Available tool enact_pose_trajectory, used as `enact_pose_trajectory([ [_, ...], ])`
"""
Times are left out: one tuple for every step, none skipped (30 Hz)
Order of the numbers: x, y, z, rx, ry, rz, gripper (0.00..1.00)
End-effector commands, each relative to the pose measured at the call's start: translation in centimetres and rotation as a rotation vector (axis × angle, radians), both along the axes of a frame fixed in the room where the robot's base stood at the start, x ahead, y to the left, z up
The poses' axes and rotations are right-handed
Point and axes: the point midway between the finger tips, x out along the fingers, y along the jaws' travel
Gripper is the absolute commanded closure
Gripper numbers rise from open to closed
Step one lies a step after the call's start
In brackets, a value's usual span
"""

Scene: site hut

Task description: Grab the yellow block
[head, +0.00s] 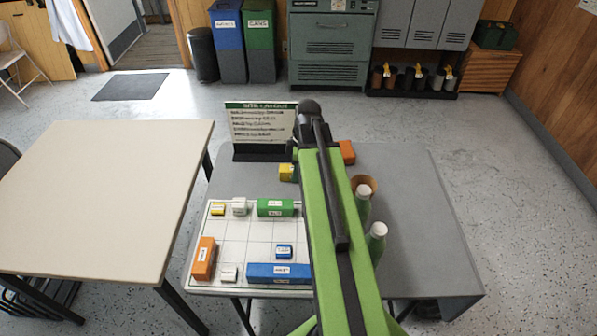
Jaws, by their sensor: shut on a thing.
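A yellow block (287,172) shows just left of my arm, on the far side of the grey table, partly hidden by the arm. My gripper (297,158) is at this block and is shut on it. The fingers are mostly hidden behind my green arm, and I cannot tell whether the block touches the table. A second, small yellow block with a white label (217,209) sits at the far left corner of the white grid board (233,257).
The board also holds white, green (275,207), orange (204,258) and blue blocks (279,273). A sign (262,125) stands at the table's back. Right of my arm are an orange block (347,152), a brown bowl (362,181) and two green bottles (376,240). The table's right side is clear.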

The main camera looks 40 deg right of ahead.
Motion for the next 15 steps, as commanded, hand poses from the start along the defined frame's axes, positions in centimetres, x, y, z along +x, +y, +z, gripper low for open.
enact_pose_trajectory([
  [0.0,0.0,0.0,0.0,0.0,0.0,1.0],
  [0.0,0.0,0.0,0.0,0.0,0.0,1.0],
  [0.0,0.0,0.0,0.0,0.0,0.0,1.0],
  [0.0,0.0,0.0,0.0,0.0,0.0,1.0],
  [0.0,0.0,0.1,0.0,0.0,0.0,1.0],
  [0.0,0.0,0.3,0.0,0.0,0.0,1.0],
  [0.0,0.0,0.5,0.0,0.0,0.0,1.0],
  [0.0,0.0,0.7,0.0,0.0,0.0,1.0],
  [0.0,0.0,1.1,0.0,0.0,0.0,1.0],
  [0.0,0.0,1.4,0.0,0.0,0.0,1.0],
  [0.0,0.0,1.8,0.0,0.0,0.0,1.0],
  [0.0,0.0,2.4,0.0,0.0,0.0,1.0],
  [0.0,0.0,2.8,0.0,0.0,0.0,1.0],
  [0.0,0.0,3.3,0.0,0.0,0.0,1.0],
  [0.0,0.0,4.0,0.0,0.0,0.0,1.0],
])
